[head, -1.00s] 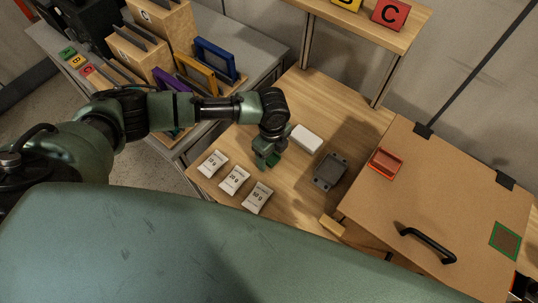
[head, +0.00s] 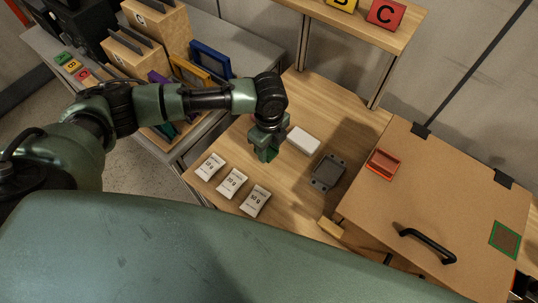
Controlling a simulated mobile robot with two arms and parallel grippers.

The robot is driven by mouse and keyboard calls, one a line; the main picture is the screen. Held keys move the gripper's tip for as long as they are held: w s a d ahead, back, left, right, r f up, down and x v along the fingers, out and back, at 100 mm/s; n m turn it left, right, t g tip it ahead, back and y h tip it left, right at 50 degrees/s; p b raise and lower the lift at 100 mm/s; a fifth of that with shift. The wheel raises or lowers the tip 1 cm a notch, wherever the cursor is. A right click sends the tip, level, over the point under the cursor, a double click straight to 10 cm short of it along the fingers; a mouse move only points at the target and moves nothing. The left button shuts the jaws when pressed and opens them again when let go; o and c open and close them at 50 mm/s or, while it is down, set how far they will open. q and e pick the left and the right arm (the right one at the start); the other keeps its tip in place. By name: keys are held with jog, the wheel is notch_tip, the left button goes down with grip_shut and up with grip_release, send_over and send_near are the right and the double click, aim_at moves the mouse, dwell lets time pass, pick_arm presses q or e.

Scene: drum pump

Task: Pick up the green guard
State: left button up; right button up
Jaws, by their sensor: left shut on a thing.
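My left gripper (head: 265,150) is over the wooden table, left of the white block. It points down and is shut on the green guard (head: 270,154). The guard is small and bright green, mostly hidden by the fingers. I cannot tell from this angle how far it is above the table. My right gripper is not in view.
Several white weight packets (head: 232,183) lie in front of the gripper. A white block (head: 303,140) and a dark grey plate (head: 328,172) lie to its right. A large brown box (head: 440,200) with a black handle and a red tray (head: 383,164) fills the right side.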

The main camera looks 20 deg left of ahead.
aim_at(269, 153)
pick_arm(q)
notch_tip(269, 153, up, 15)
jog(key=b, duration=0.1)
